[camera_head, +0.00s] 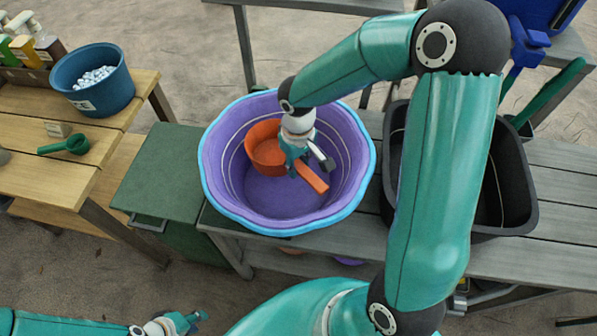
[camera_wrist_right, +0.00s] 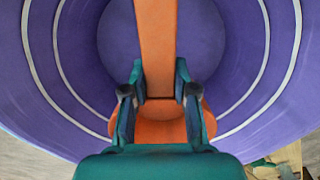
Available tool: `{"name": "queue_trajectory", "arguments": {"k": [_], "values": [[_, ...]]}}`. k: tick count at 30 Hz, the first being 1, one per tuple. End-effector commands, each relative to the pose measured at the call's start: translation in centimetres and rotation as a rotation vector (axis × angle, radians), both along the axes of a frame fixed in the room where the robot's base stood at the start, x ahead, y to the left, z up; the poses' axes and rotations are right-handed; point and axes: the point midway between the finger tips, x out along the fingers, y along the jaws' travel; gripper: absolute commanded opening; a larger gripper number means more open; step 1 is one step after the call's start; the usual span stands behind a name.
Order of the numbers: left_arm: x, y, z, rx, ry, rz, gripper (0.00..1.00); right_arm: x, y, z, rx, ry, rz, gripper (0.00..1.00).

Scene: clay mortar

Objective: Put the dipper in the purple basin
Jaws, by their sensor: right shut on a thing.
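The orange dipper (camera_head: 266,148) is inside the purple basin (camera_head: 345,190), with its cup toward the back left and its handle toward the front right. My right gripper (camera_head: 301,166) reaches down into the basin and is shut on the dipper's handle. In the right wrist view the orange handle (camera_wrist_right: 155,45) runs between the fingers of the right gripper (camera_wrist_right: 157,85). The basin wall (camera_wrist_right: 225,60) surrounds it there. Whether the dipper touches the basin floor I cannot tell. My left gripper (camera_head: 190,321) is empty at the bottom left, away from the basin; its finger gap is unclear.
A black tub (camera_head: 515,185) stands right of the basin on the grey bench (camera_head: 560,215), partly behind my right arm. A green box (camera_head: 158,170) is left of the basin. On the wooden table (camera_head: 40,178) are a blue tub (camera_head: 110,100) of white balls and a green scoop (camera_head: 76,144).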

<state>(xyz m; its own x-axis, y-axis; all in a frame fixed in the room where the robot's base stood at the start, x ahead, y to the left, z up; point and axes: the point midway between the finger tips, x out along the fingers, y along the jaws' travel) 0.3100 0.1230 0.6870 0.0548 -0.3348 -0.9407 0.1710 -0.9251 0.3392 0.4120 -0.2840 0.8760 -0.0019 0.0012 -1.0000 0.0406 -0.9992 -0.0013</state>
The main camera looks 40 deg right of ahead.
Motion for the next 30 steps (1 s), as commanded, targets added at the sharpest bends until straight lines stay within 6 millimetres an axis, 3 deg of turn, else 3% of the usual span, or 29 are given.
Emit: {"name": "queue_trajectory", "arguments": {"k": [10,30], "values": [[0.0,0.0,-0.1,0.000,0.000,0.000,0.31,-0.1,0.0,-4.1,0.001,0.002,0.001,0.00],[0.0,0.0,-1.4,0.000,0.000,0.000,0.31,0.0,0.0,-5.3,0.000,-0.001,0.000,0.00]]}}
